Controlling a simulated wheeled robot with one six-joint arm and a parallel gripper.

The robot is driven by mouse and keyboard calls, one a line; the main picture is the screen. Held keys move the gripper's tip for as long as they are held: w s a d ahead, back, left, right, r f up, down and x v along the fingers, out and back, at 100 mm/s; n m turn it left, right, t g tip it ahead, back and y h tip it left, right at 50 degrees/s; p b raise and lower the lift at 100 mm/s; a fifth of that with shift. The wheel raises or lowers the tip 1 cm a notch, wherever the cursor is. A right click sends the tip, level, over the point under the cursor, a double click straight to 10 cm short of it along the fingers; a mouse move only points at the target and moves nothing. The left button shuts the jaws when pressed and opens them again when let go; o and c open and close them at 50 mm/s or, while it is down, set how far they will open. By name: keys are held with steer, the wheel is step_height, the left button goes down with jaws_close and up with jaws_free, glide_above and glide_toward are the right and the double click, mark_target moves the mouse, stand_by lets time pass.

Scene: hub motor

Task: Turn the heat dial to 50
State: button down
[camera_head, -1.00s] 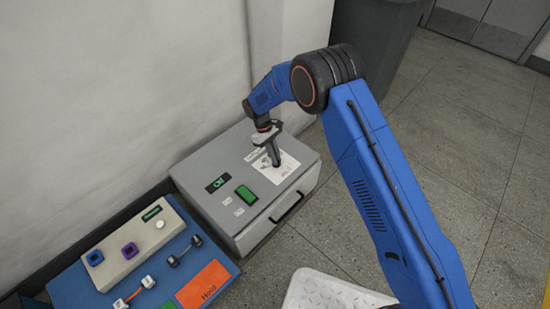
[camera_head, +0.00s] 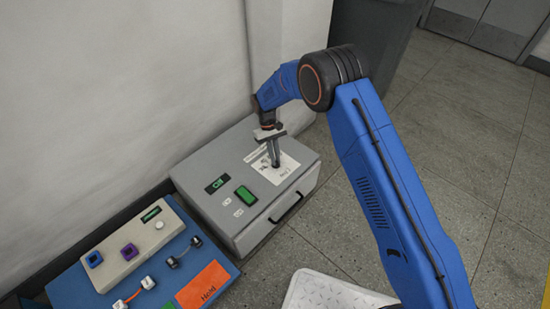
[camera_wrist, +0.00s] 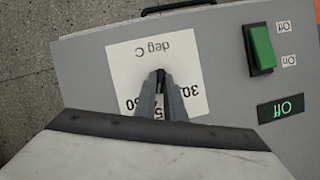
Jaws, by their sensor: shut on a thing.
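The heat dial's white scale plate (camera_head: 282,172) lies on top of the grey heater box (camera_head: 225,155), marked "deg C" with numbers in the wrist view (camera_wrist: 190,65). My gripper (camera_head: 275,162) points down at the middle of this plate. In the wrist view, my gripper's fingertips (camera_wrist: 161,78) are close together over the plate, shut on the dial's knob, which they mostly hide. The numbers beside the fingers are partly covered, so the dial's setting cannot be read.
A green switch (camera_head: 246,195) with on/off labels sits beside the plate. The box has a black front handle (camera_head: 287,207). A blue board to the left holds a beige panel (camera_head: 130,245) and an orange "Hold" card (camera_head: 204,286). A wall stands behind; floor is open at right.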

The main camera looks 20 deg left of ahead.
steer(key=c, duration=1.8)
jaws_free()
steer(key=shift+c, duration=0.2)
steer(key=v, duration=1.7)
steer(key=shift+r, duration=0.2)
steer(key=shift+w, duration=0.1)
